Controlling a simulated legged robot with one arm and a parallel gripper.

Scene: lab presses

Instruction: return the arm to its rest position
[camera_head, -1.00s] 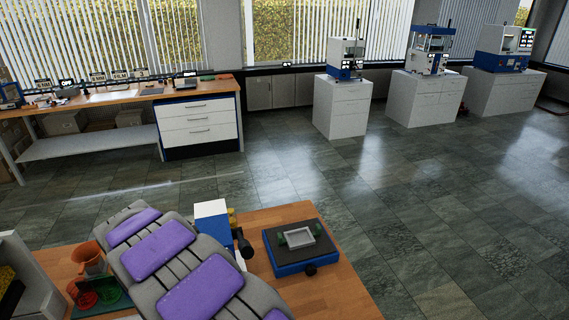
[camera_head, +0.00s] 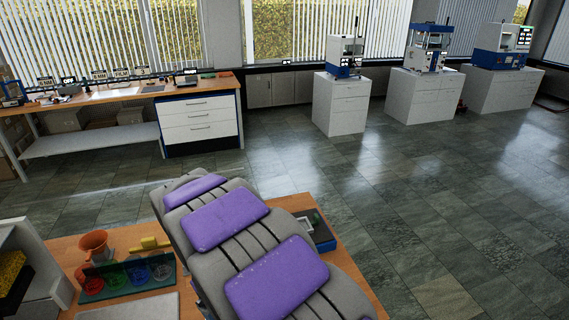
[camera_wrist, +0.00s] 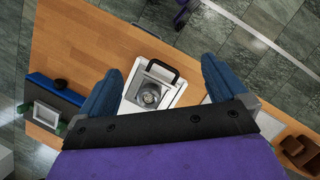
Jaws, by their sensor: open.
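My arm (camera_head: 235,235), grey with purple pads, reaches across the wooden table in the head view, and its end is hidden there. In the wrist view my gripper (camera_wrist: 160,68) shows two blue fingers spread wide apart. Nothing is held between them. A white device (camera_wrist: 133,100) with a round metal part and a black handle lies below, seen between the fingers and apart from them.
The wooden table (camera_head: 135,232) carries an orange funnel (camera_head: 94,243), several coloured cups in a green rack, and a yellow item (camera_head: 150,243). A blue-black device (camera_head: 322,236) is partly behind my arm. Presses stand on white cabinets (camera_head: 342,103) at the back; open floor lies between.

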